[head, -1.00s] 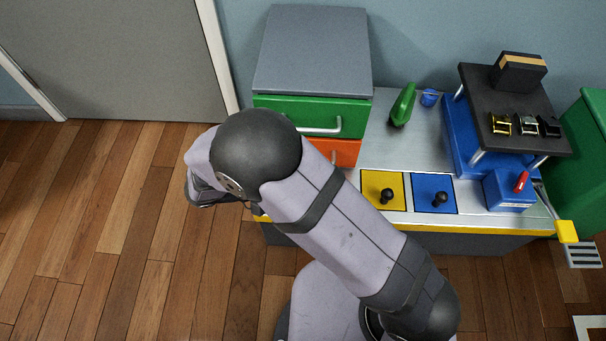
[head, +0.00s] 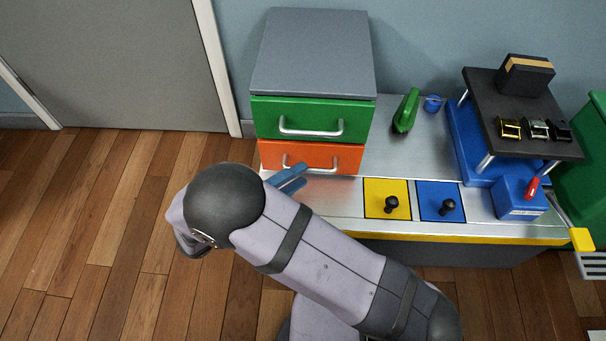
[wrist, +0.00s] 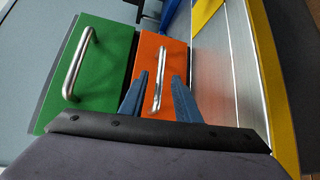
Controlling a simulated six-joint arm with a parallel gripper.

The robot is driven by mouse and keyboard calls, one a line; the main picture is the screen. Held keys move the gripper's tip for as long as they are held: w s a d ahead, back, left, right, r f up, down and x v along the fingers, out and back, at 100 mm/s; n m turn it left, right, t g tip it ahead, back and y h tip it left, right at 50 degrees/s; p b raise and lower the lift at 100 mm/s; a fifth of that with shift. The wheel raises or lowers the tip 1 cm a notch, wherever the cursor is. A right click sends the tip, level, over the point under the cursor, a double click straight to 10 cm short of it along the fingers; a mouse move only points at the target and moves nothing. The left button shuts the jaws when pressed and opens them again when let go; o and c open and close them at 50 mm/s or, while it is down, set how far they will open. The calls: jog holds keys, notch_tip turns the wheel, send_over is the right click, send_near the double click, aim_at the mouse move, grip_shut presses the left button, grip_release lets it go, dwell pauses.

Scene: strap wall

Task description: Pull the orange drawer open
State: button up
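The orange drawer (head: 330,155) is the lower one of the grey-topped cabinet and looks closed, under the green drawer. Its silver bar handle (head: 297,160) is partly hidden by my blue fingers in the head view. My gripper (head: 293,174) is just in front of the orange drawer. In the wrist view, the orange drawer (wrist: 150,53) faces me, and its handle (wrist: 159,78) lies between the two blue fingers of my gripper (wrist: 159,76). The fingers are apart, with a visible gap on each side of the handle. No firm contact shows.
The green drawer (head: 310,108) with its own silver handle (head: 310,129) is directly above. The metal bench holds a yellow joystick panel (head: 386,188) and a blue one (head: 428,187). A green object (head: 406,110) stands behind them. Open floor lies left.

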jog(key=shift+b+x, duration=0.35)
jog(key=shift+x, duration=0.95)
grip_shut()
jog(key=s+p, duration=0.5)
jog(key=s, duration=1.3)
grip_release()
jog(key=shift+w, duration=0.1)
jog(key=shift+p, duration=0.3)
